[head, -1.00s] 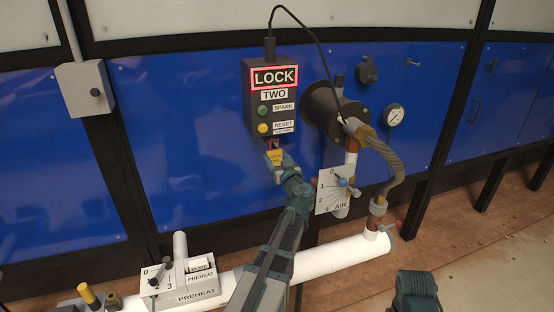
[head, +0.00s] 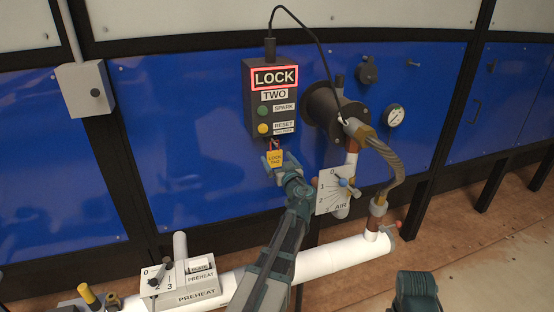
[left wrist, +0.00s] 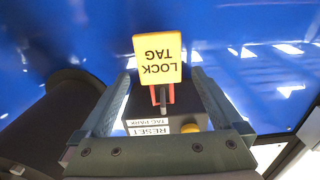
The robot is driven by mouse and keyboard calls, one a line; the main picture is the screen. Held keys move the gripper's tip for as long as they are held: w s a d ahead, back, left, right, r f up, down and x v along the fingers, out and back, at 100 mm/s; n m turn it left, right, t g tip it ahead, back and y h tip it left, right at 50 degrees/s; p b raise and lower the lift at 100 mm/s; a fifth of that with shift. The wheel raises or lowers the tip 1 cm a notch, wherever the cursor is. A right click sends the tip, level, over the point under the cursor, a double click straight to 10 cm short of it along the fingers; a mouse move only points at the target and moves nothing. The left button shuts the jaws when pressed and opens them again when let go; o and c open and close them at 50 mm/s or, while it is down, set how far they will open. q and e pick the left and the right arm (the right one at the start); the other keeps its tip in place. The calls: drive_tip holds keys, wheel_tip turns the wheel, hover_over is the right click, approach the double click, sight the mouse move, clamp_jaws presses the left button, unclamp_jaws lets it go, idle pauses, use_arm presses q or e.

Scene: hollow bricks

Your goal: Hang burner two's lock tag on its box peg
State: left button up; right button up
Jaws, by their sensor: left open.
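Burner two's lock tag (head: 274,158) is a small yellow plate with a red upper part, just under the black box (head: 259,95) marked LOCK and TWO. The lock tag (left wrist: 158,58) also shows in the left wrist view, its red part beside a dark peg (left wrist: 163,100) at the box's TAG PARK label. It appears to hang there; the exact contact is too small to tell. My left gripper (head: 278,161) is open, its fingers on either side of the tag with gaps visible in the wrist view.
A round black burner housing (head: 322,108) with a hose and the AIR dial plate (head: 335,192) stand right of the box. A white pipe (head: 335,257) and the PREHEAT box (head: 180,280) lie below. Blue panel (head: 190,150) is clear left of the tag.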

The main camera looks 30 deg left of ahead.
use_arm(q)
drive_tip(key=v, duration=1.3)
drive_tip(key=s+d+f+m+g+h, duration=0.5)
drive_tip(key=s+d+f, duration=0.2)
drive_tip(key=d+f, duration=0.3)
drive_tip(key=s+d+f+m+g+h, duration=0.45)
drive_tip(key=s+d+f, duration=0.25)
drive_tip(key=d+f, duration=0.3)
drive_tip(key=s+d+f+m+g+h, duration=0.2)
drive_tip(key=s+d+m+g+h, duration=0.1)
drive_tip(key=s+d+m, duration=0.4)
wheel_tip(320, 180, up, 13)
drive_tip(key=w+d+n+p, duration=0.1)
drive_tip(key=n+p, duration=0.1)
drive_tip(key=p, duration=1)
drive_tip(key=shift+n+t+p, duration=0.3)
drive_tip(key=shift+n+t, duration=0.05)
drive_tip(key=shift+w+f, duration=0.1)
drive_tip(key=shift+f, duration=0.05)
